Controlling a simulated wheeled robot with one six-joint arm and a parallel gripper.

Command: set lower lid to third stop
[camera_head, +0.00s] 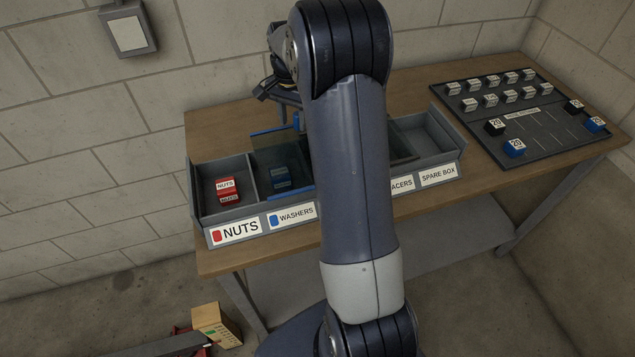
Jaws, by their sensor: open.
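A grey bin box (205,215) with labelled compartments stands on the wooden workbench. My gripper (281,106) is open, behind and above the blue lid, partly hidden by my arm. I cannot make out lid stops or which lid is lower.
Red packs (227,190) lie in the nuts compartment. The spare box compartment (425,132) looks empty. A dark board (530,125) with several white, black and blue blocks lies at the bench's right. My arm hides the box's middle. A grey wall plate (127,32) hangs upper left.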

